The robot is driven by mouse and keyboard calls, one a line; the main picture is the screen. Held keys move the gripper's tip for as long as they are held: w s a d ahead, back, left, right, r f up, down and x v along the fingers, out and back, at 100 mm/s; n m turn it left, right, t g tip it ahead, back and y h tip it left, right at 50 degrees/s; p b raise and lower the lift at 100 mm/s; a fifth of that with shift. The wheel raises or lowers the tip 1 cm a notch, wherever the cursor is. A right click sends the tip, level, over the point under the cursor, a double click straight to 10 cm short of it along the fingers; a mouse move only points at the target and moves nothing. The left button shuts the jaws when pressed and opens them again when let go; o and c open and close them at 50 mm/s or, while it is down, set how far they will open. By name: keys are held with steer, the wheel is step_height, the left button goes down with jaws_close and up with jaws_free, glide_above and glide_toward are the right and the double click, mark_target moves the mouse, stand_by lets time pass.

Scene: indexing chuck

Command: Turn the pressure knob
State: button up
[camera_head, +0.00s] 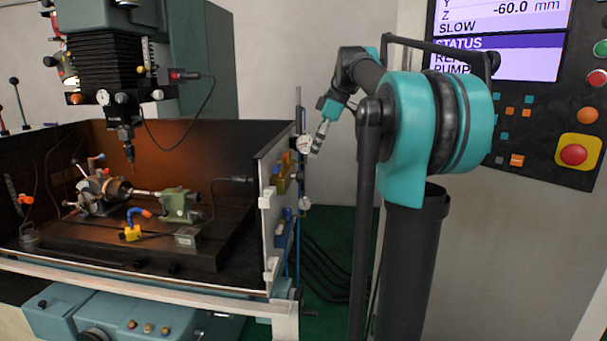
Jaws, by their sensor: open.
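A white round gauge (304,144) is mounted on a thin vertical pipe at the right side of the machine's enclosure. A second, smaller gauge (304,203) sits lower on the same pipe. I cannot make out the pressure knob; it is either too small to tell or hidden near the gauges. My gripper (316,147) points down beside the upper gauge, just to its right in the picture, and covers part of that area. Its jaws are open and small in this view, with nothing visible between them. Whether it touches anything there cannot be told.
The machine enclosure (275,260) holds an indexing chuck (102,188) and a green tailstock (179,203) at left. Coloured handles (283,172) hang on its right side wall. A control panel with a red stop button (573,155) stands at right. Dark hoses (333,270) run along the green floor.

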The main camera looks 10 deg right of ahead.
mark_target(298, 177)
steer(key=x, duration=0.9)
steer(key=shift+a+f, duration=0.1)
steer(key=shift+f, duration=0.25)
steer(key=c, duration=1.2)
